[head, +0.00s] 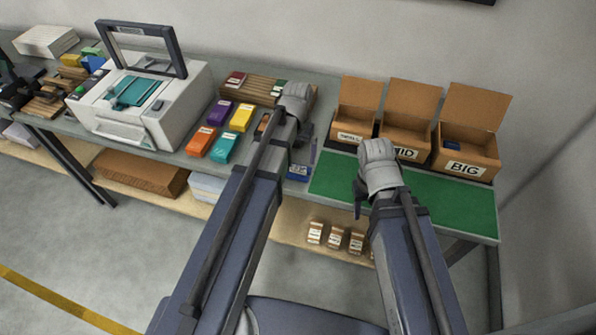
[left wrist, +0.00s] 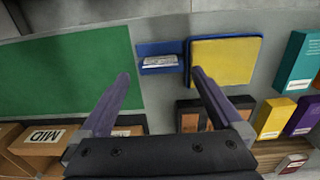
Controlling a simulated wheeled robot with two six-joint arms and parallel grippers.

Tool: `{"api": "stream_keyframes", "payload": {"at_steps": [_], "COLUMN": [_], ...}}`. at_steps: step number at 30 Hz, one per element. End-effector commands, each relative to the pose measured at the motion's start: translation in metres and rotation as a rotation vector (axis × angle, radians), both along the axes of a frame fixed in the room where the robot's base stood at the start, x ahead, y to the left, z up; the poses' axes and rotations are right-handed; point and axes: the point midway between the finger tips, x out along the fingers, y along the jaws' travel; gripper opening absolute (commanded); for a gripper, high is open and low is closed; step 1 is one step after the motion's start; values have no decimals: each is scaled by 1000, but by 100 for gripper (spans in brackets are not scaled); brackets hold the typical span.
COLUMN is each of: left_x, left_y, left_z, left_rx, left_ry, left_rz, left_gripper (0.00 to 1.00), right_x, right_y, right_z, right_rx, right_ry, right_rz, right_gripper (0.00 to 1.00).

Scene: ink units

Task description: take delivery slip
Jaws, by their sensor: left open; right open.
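A small white printed slip, likely the delivery slip (left wrist: 160,61), lies in a blue tray (left wrist: 158,47) in the left wrist view. The blue tray also shows in the head view (head: 298,173), at the table's front edge left of the green mat. My left gripper (left wrist: 160,77) is open and empty, its two fingers spread on either side of the slip in the picture; touching cannot be told. In the head view my left gripper (head: 302,138) partly hides the area behind the tray. My right gripper (head: 361,195) is open over the green mat, apart from the tray.
A yellow pad (left wrist: 225,63) lies beside the tray. Open cartons labelled MID (head: 405,135) and BIG (head: 466,150) stand behind the green mat (head: 455,203) with a smaller one. Coloured ink boxes (head: 201,141) and a printer (head: 145,100) stand left. The mat's right part is clear.

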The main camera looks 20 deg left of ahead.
Motion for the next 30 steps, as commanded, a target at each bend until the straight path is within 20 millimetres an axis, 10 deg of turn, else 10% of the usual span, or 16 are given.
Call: {"api": "stream_keyframes", "payload": {"at_steps": [12, 21, 30], "left_x": [2, 2, 2], "left_y": [0, 0, 0], "left_z": [-49, -49, -49], "left_rx": [0, 0, 0], "left_ry": [0, 0, 0], "left_rz": [0, 0, 0], "left_gripper": [100, 100, 66], "right_x": [0, 0, 0], "right_y": [0, 0, 0], "right_z": [-49, -49, -49], "right_rx": [0, 0, 0], "right_ry": [0, 0, 0], "right_rz": [0, 0, 0], "right_gripper": [50, 50, 50]}}
